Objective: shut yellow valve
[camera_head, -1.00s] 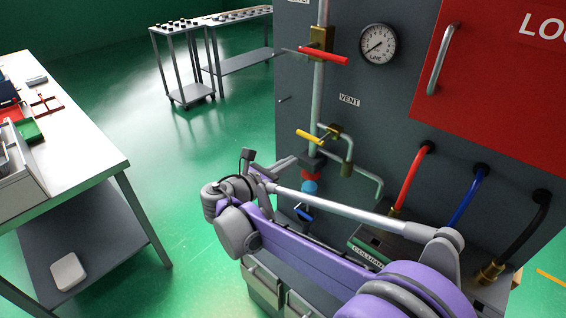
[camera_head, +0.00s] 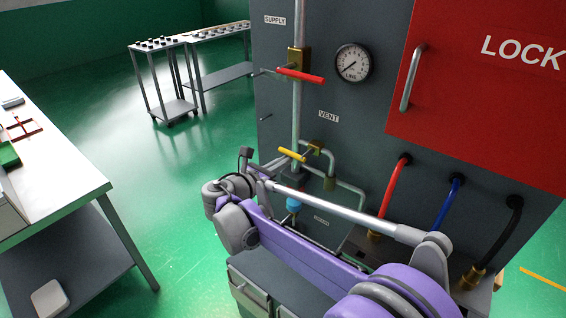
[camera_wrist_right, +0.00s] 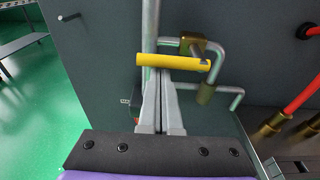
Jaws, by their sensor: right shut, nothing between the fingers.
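The yellow valve handle (camera_head: 292,154) is a short bar on a brass body below the VENT label. In the right wrist view the yellow handle (camera_wrist_right: 173,62) lies nearly level across the upright pipe, its brass body behind its right part. My right gripper (camera_wrist_right: 163,78) is shut and empty. Its fingertips are just below the handle in that view; I cannot tell whether they touch it. In the head view my right gripper (camera_head: 279,162) is just left of and below the handle, its fingers thin and partly hidden. My left gripper is not in view.
A red handle (camera_head: 300,75) and a gauge (camera_head: 353,62) sit above. A blue-capped fitting (camera_head: 293,204) is below. Red, blue and black hoses (camera_head: 396,190) stand right, under a red door (camera_head: 475,110). A white table (camera_head: 60,160) is left; green floor is open between.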

